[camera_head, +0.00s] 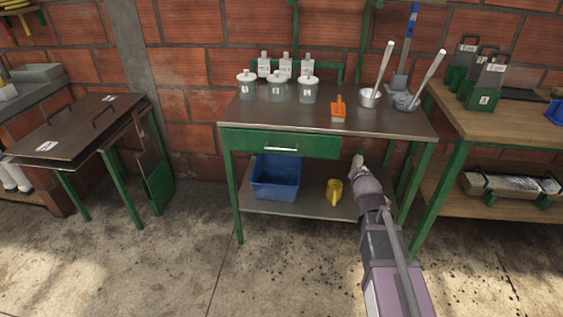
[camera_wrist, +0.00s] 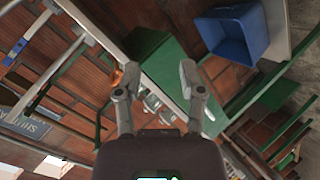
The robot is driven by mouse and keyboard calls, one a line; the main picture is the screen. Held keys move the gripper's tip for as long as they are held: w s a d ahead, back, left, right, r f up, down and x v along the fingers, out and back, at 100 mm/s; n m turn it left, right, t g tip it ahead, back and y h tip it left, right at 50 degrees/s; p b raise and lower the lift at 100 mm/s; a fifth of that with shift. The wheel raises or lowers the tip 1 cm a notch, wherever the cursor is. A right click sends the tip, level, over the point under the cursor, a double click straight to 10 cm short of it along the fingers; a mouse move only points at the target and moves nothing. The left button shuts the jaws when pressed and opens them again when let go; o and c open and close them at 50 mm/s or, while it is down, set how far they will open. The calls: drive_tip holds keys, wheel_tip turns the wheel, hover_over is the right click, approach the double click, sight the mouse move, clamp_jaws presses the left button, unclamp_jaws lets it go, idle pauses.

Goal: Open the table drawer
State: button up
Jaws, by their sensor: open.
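The table (camera_head: 395,127) has a dark top and green legs. Its green drawer (camera_head: 240,141) sits under the top at the left, its front about level with the table edge. A silver bar handle (camera_head: 281,148) runs across the drawer front. My gripper (camera_head: 358,162) is in front of the table, right of the handle and apart from it. In the wrist view my gripper (camera_wrist: 157,78) has its two fingers spread with nothing held between them.
A blue bin (camera_head: 276,178) and a yellow jug (camera_head: 334,191) stand on the lower shelf; the bin also shows in the wrist view (camera_wrist: 232,38). Jars, an orange scoop (camera_head: 338,109) and mortars (camera_head: 369,98) stand on the top. A wooden bench (camera_head: 490,118) is at right. Floor in front is clear.

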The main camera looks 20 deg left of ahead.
drive_tip(key=w+a+f+n+t+y+b, duration=0.1)
drive_tip(key=a+f+n+t+y+b, duration=0.35)
drive_tip(key=a+b, duration=0.65)
drive_tip(key=n+y+b, duration=0.5)
drive_tip(key=n+b, duration=0.1)
drive_tip(key=n, duration=0.2)
approach(282, 149)
drive_tip(key=v, duration=0.3)
drive_tip(key=shift+d+f+g, duration=0.1)
drive_tip(key=shift+d+g, duration=0.15)
drive_tip(key=shift+d, duration=0.1)
drive_tip(key=p+x, duration=0.2)
drive_tip(key=x, duration=1.1)
drive_tip(key=shift+w+a+p, duration=0.2)
drive_tip(key=shift+a+p, duration=0.1)
drive_tip(key=shift+p, duration=0.1)
clamp_jaws()
